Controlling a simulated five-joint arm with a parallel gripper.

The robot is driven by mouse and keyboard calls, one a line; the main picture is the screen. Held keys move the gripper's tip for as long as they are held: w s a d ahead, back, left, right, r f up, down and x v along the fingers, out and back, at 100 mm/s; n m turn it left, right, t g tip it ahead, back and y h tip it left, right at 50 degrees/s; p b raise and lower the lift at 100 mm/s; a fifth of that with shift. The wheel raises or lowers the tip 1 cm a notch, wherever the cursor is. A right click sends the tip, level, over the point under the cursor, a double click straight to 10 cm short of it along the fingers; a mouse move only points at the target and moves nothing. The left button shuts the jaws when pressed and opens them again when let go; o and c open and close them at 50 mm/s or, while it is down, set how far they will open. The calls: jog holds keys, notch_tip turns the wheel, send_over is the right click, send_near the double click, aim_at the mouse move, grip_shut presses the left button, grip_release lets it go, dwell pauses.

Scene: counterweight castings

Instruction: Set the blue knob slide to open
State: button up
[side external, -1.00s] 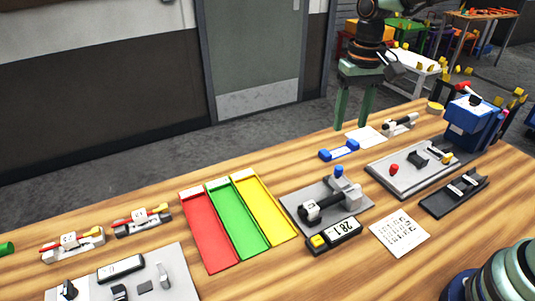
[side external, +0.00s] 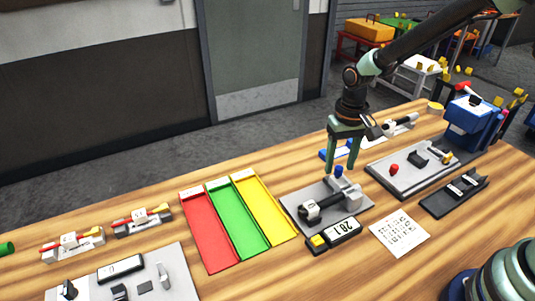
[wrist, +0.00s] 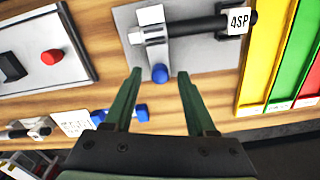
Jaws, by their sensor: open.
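The blue knob (side external: 339,171) stands at the back edge of a grey plate (side external: 300,199) that carries a black cylinder (side external: 326,204) and a light grey block. In the wrist view the blue knob (wrist: 160,73) sits at the end of a grey bar, ahead of and between my fingertips. My gripper (side external: 343,170) is open, pointing down, with its green fingers close around or just behind the knob in the side view. In the wrist view my gripper (wrist: 160,75) is empty. Whether a finger touches the knob cannot be told.
A blue-ended item (wrist: 126,112) lies behind the plate, under my fingers in the wrist view. Red, green and yellow trays (side external: 240,259) lie left of the plate. A yellow-and-black meter (side external: 334,236) lies in front. A grey board with a red knob (side external: 393,169) is to the right.

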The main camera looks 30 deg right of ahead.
jog(key=shift+f, duration=0.15)
grip_shut()
dwell(1.4)
